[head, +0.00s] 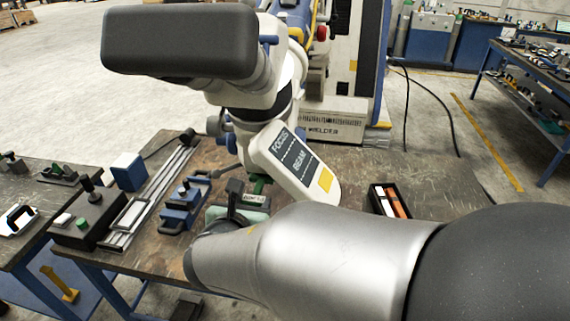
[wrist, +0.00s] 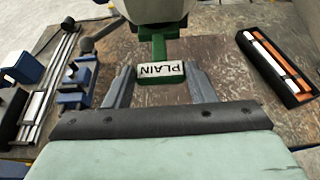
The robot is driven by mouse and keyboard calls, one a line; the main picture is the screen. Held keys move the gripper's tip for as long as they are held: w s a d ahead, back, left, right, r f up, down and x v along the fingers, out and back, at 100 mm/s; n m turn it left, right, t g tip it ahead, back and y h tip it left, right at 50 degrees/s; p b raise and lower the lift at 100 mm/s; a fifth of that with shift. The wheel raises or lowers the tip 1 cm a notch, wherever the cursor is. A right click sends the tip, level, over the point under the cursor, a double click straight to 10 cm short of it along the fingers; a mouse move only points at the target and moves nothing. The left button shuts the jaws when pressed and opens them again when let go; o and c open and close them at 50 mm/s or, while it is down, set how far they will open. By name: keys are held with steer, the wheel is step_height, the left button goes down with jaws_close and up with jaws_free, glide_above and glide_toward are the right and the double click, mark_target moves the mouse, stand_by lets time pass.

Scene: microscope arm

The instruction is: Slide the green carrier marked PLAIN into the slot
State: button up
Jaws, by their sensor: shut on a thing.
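The green carrier (wrist: 150,50) has a white label reading PLAIN, upside down in the wrist view. My gripper (wrist: 161,76) is shut on it, with one grey finger on each side of the labelled end. The carrier's narrow green part reaches away from me to the underside of the microscope head (wrist: 155,9). The slot is hidden, so I cannot tell how far in the carrier is. In the head view, the white microscope arm (head: 292,163) has a panel marked FOCUS and BEAM, and my gripper (head: 248,193) is just below left of it, partly hidden by my arm.
A black case (head: 389,201) with white and orange bars lies on the bench at right. A blue clamp (head: 184,207), a metal rail (head: 160,190) and a black control box (head: 90,214) stand at left. The bench's right part is mostly clear.

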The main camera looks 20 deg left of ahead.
mark_target(260, 182)
steer(key=shift+s+d, duration=0.15)
steer(key=shift+s, duration=0.6)
steer(key=shift+s+d, duration=0.15)
steer(key=shift+s, duration=0.55)
steer(key=shift+b, duration=0.45)
stand_by(0.8)
steer(key=shift+w, duration=0.1)
stand_by(0.4)
steer(key=shift+w+a, duration=0.1)
steer(key=shift+w, duration=0.25)
steer(key=shift+w+a+b, duration=0.2)
steer(key=shift+w+a, duration=0.05)
steer(key=shift+w, duration=1)
steer(key=shift+w+a+b, duration=0.2)
steer(key=shift+w+b, duration=0.05)
steer(key=shift+w, duration=0.95)
steer(key=shift+w+a+b, duration=0.2)
steer(key=shift+w+a, duration=0.05)
steer(key=shift+w, duration=1)
steer(key=o, duration=1.1)
steer(key=shift+c, duration=0.2)
steer(key=b+v, duration=0.2)
steer(key=v, duration=1.5)
steer(key=shift+s, duration=0.25)
